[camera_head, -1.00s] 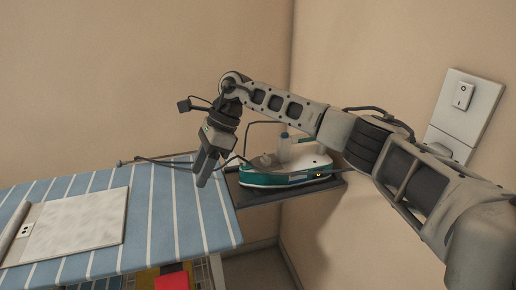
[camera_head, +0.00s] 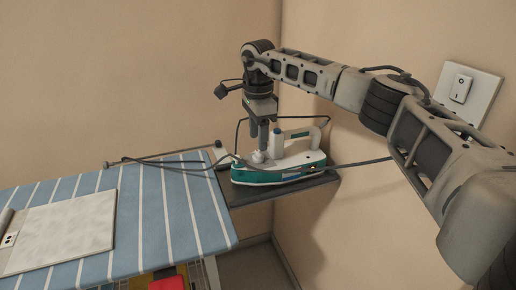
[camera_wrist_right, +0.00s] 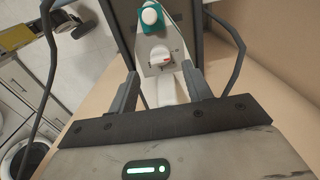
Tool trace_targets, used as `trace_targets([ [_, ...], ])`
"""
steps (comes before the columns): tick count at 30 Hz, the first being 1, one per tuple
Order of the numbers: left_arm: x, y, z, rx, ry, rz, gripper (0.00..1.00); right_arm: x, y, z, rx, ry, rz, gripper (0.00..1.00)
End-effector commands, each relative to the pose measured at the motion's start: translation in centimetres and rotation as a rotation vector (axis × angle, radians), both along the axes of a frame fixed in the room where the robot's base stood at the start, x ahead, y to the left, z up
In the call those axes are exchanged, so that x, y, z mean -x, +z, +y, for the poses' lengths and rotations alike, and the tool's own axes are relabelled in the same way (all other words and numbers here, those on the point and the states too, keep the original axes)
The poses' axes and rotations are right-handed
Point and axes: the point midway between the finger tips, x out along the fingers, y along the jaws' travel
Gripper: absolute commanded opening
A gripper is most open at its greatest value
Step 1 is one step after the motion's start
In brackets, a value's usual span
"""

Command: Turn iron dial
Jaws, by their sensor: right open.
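A white and teal iron (camera_head: 290,165) lies on a dark rest at the end of the ironing board. Its dial (camera_wrist_right: 160,56), white with a red mark, shows in the right wrist view, ahead of and between my right fingers. A round white knob (camera_wrist_right: 150,15) sits beyond it on a teal part. My right gripper (camera_head: 265,145) points down just above the iron's top. It also shows in the right wrist view (camera_wrist_right: 160,88), with its fingers apart and nothing between them. In the head view I cannot tell whether a fingertip touches the iron. My left gripper is not in view.
The blue striped ironing board (camera_head: 170,205) carries a pale flat panel (camera_head: 65,232) at left. A dark cable (camera_head: 345,165) runs near the iron. A wall switch (camera_head: 461,90) is at right. The wall stands close behind the iron.

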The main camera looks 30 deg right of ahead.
Motion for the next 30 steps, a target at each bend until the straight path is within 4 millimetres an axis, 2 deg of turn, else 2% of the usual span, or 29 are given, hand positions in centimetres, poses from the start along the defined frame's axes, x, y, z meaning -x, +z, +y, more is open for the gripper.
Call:
trace_targets([
  [3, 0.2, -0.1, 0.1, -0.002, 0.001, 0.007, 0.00, 0.1, -2.2, 0.0, 0.001, -0.001, 0.004, 0.49],
  [9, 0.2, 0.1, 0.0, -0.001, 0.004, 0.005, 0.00, 0.0, -4.3, 0.0, 0.000, -0.001, 0.000, 0.49],
  [20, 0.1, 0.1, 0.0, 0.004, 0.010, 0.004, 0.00, 0.0, -4.8, 0.0, 0.000, -0.001, 0.000, 0.49],
  [25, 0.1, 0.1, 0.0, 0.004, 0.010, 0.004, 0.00, 0.0, -4.8, 0.0, 0.000, -0.001, 0.000, 0.05],
  [30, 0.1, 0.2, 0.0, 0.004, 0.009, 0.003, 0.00, 0.0, -4.8, 0.0, -0.001, -0.003, 0.000, 0.05],
])
